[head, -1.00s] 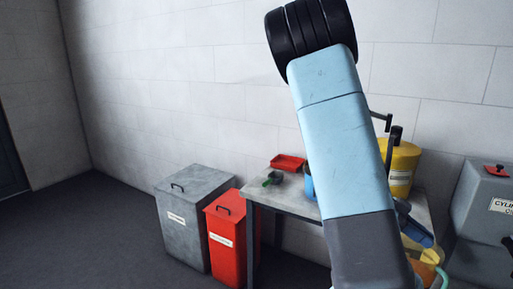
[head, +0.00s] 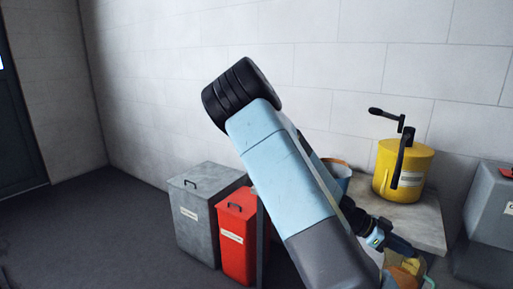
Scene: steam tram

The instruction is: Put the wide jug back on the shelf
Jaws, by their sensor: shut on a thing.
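My gripper (head: 402,247) is at the lower right of the head view, low in front of the table's right side and partly hidden by my arm. It is shut on a yellow-orange thing (head: 407,268), which I take to be the wide jug; its lower part is cut off by the picture's edge. A thin green curved part shows beside it. I cannot tell its tilt. No shelf can be made out in this view.
A grey table (head: 428,222) against the wall bears a yellow drum with a black crank (head: 402,172) and a blue vessel (head: 340,170). A grey bin (head: 200,225) and a red bin (head: 238,245) stand left of it. A grey case (head: 492,200) is at the right. The left floor is clear.

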